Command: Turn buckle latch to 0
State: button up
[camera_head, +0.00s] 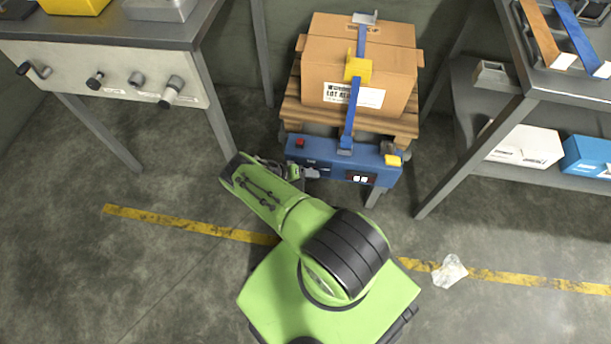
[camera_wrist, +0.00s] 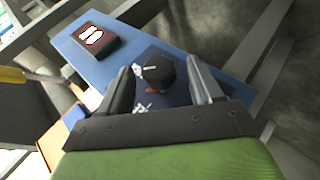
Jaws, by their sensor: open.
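A blue strapping unit (camera_head: 330,160) stands in front of a strapped carton. In the wrist view its blue panel (camera_wrist: 135,30) carries a round black knob (camera_wrist: 155,72) with a white mark on its upper left, the likeliest buckle latch; no label names it. Red and white markings show beside the knob, partly covered. My gripper (camera_head: 304,172) is at the unit's front left in the head view. In the wrist view my gripper (camera_wrist: 165,78) is open, with one finger on each side of the knob. I cannot tell whether the fingers touch it. The knob is hidden in the head view.
A dark display (camera_wrist: 92,37) with two white digits is on the panel. The carton (camera_head: 330,65) sits on a wooden pallet (camera_head: 395,125), with a blue strap over it. A bench (camera_head: 110,75) with knobs stands left, a shelf rack (camera_head: 465,140) right. Crumpled plastic (camera_head: 449,272) lies on the floor.

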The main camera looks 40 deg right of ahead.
jog(key=p+v, duration=0.3)
jog(key=v, duration=1.3)
jog(key=shift+s+d, duration=0.1)
